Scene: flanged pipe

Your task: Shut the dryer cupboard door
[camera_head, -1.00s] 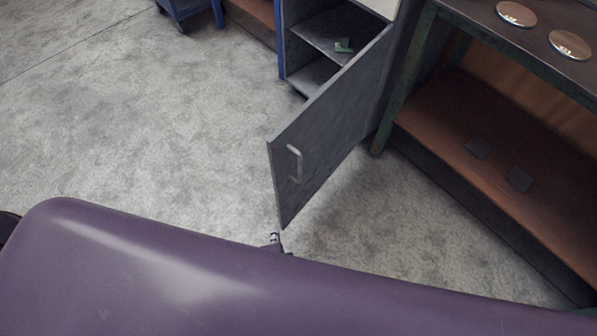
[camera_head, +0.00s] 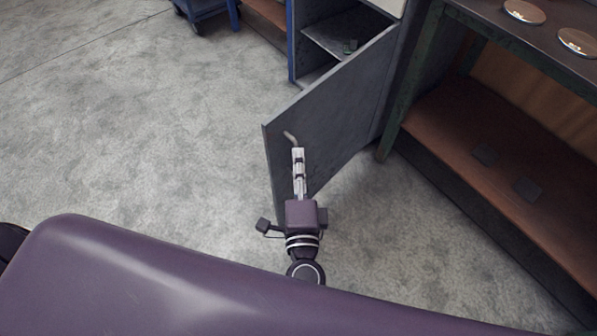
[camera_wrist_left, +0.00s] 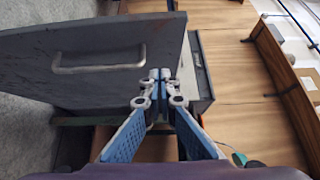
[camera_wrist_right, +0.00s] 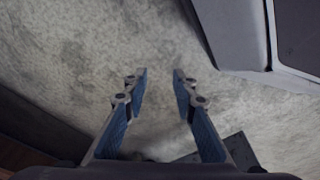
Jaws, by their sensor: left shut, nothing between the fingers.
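The grey cupboard door (camera_head: 325,115) stands wide open, swung out from the cupboard (camera_head: 292,45). Its bent metal handle (camera_head: 290,137) is on the face towards me, partly hidden by my left gripper (camera_head: 298,152). That gripper is shut and empty, in front of the door's free end. In the left wrist view its closed fingertips (camera_wrist_left: 160,75) overlap the door (camera_wrist_left: 95,65), with the handle (camera_wrist_left: 98,62) to their left. I cannot tell whether they touch the door. My right gripper (camera_wrist_right: 159,73) shows only in the right wrist view, open and empty above the floor.
A bench (camera_head: 470,30) with round metal discs and a brown lower shelf (camera_head: 470,130) stands right of the door. A blue cart (camera_head: 205,8) is at the back. The floor (camera_head: 130,120) at left is clear.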

